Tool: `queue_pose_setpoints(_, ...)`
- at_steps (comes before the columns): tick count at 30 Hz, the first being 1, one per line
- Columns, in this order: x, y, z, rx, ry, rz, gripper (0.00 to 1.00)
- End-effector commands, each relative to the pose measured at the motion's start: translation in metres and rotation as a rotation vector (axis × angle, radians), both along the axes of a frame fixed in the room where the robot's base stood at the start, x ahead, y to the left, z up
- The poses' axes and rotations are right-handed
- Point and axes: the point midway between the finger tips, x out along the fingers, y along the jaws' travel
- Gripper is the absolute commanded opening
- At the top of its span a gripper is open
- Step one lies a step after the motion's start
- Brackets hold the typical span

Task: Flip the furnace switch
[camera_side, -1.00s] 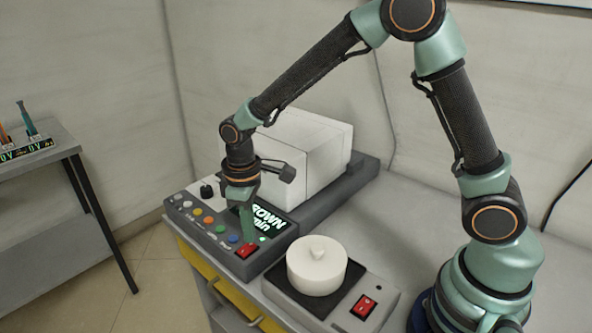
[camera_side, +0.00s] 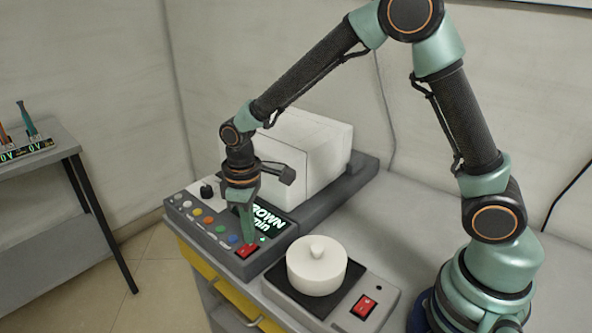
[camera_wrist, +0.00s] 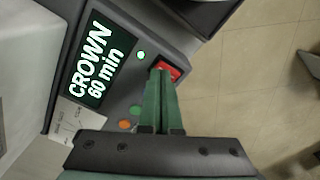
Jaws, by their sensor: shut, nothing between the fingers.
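The furnace (camera_side: 315,140) is a white block on a dark grey base, with a control panel at its front. The panel's red switch (camera_side: 246,251) sits at the front right corner, and it also shows in the wrist view (camera_wrist: 172,72). My gripper (camera_side: 249,241) is shut and empty, pointing down with its tips at the switch. In the wrist view the green fingers (camera_wrist: 162,76) lie together and cover part of the switch. I cannot tell whether the tips touch it. The display (camera_wrist: 97,65) reads "CROWN 60 min", with a small lit green light beside it.
A second device with a round white lidded pot (camera_side: 317,265) and its own red switch (camera_side: 363,306) stands to the right. Coloured buttons (camera_side: 208,219) and a black knob (camera_side: 207,191) are on the furnace panel. A side table (camera_side: 40,165) stands at the left.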

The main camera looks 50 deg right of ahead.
Motion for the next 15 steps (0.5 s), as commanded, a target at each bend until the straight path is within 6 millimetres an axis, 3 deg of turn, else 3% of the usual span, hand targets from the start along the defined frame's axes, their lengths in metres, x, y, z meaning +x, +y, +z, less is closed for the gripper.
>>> queue_pose_setpoints(15, -0.0002, -0.0001, -0.0076, -0.001, 0.001, 0.000, 0.00)
